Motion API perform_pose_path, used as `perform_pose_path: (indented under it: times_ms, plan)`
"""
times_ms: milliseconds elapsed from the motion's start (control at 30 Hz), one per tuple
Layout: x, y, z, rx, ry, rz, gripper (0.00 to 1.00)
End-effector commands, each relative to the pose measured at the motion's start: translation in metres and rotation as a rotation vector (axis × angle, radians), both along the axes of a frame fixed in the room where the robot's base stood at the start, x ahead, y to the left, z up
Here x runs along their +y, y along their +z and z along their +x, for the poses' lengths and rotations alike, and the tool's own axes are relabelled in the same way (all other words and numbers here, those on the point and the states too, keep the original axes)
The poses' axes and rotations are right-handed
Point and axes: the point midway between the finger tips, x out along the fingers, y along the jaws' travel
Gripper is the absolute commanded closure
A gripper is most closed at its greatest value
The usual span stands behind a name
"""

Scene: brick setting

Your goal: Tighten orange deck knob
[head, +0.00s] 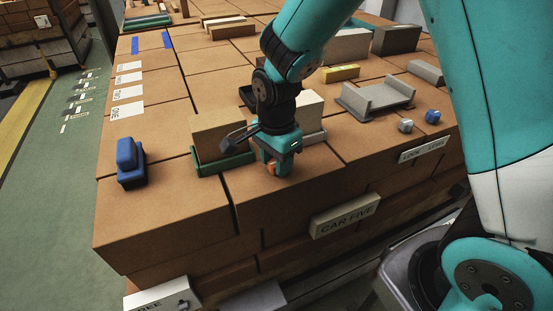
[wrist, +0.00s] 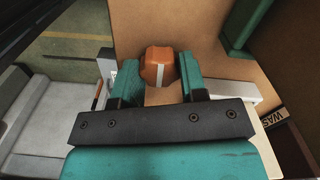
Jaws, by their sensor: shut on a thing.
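The orange deck knob (wrist: 158,63) has a pale stripe on its side and shows between my two teal fingers in the wrist view. My gripper (head: 277,166) points down at the brown deck of boxes in the head view, with its fingers shut on the knob. Only a small bit of orange shows beside the fingers there; the rest of the knob is hidden. How far the knob is turned cannot be told.
A green tray (head: 222,164) holding a brown block stands close to the left of my gripper. A blue block (head: 130,164) sits further left. The "CAR FIVE" sign (head: 345,216) is on the front face.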

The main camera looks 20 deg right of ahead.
Motion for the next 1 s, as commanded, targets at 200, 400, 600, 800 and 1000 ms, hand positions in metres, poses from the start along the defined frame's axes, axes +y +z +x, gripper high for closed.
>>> perform_pose_path:
  times_ms: [200,400,600,800,1000]
  plan:
    - [0.001,0.001,0.001,-0.004,0.003,0.003,0.85]
    - [0.001,0.001,0.001,-0.003,0.003,0.003,0.35]
    - [0.001,0.000,0.000,-0.002,0.002,0.002,0.35]
    - [0.001,0.010,0.001,-0.005,0.002,0.002,0.35]
    - [0.001,0.050,0.002,-0.010,0.002,0.003,0.35]
